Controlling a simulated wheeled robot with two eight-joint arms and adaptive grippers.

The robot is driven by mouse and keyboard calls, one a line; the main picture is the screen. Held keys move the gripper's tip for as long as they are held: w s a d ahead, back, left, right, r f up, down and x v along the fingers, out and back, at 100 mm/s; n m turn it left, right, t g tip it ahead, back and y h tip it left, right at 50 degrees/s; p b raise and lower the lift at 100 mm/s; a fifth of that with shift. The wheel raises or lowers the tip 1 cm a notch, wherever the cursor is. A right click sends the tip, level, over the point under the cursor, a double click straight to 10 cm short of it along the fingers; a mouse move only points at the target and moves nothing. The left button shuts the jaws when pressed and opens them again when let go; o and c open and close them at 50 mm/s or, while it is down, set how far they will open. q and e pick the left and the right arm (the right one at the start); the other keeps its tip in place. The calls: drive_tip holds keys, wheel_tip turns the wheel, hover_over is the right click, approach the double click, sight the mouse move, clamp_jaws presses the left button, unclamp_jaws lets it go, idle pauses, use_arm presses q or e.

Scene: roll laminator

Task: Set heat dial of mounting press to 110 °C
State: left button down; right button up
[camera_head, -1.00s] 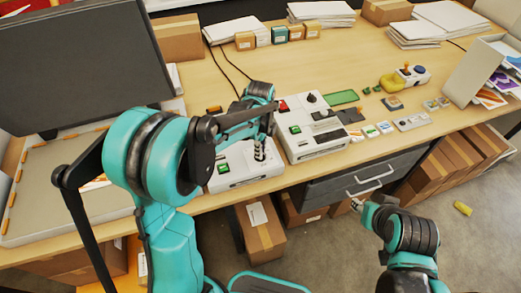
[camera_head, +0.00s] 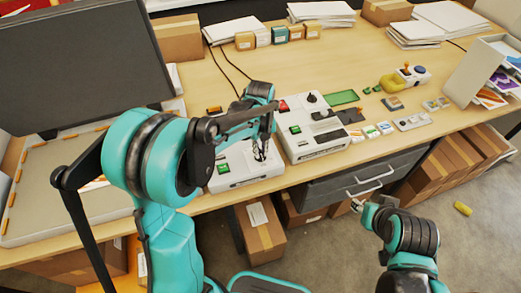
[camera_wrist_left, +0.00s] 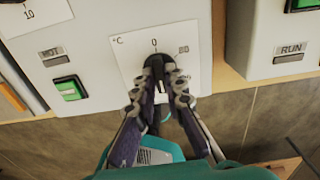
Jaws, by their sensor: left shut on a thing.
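The mounting press (camera_head: 237,175) is a white box near the table's front edge, with a green switch (camera_head: 223,168). My left gripper (camera_head: 261,156) reaches down onto its top from above. In the left wrist view the black heat dial (camera_wrist_left: 157,62) sits on a white scale plate (camera_wrist_left: 122,52) marked "°C", with "0" above the knob and a blurred number to its right. My left gripper (camera_wrist_left: 159,90) is shut on the dial, one finger each side. The fingers hide the lower scale; I cannot read the setting. My right gripper (camera_head: 358,206) hangs before the drawers; its jaws are unclear.
A second white machine (camera_head: 315,145) with a dark knob stands close on the right; its "RUN" label (camera_wrist_left: 291,48) shows in the left wrist view. A monitor (camera_head: 75,60) stands at the left. The tabletop (camera_head: 340,60) behind the machines has free room.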

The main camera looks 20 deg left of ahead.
use_arm(q)
drive_tip(key=shift+w+m, duration=0.1)
drive_tip(key=shift+m, duration=0.2)
drive_tip(key=c, duration=1.6)
unclamp_jaws()
wheel_tip(320, 180, up, 12)
drive_tip(key=shift+r, duration=0.1)
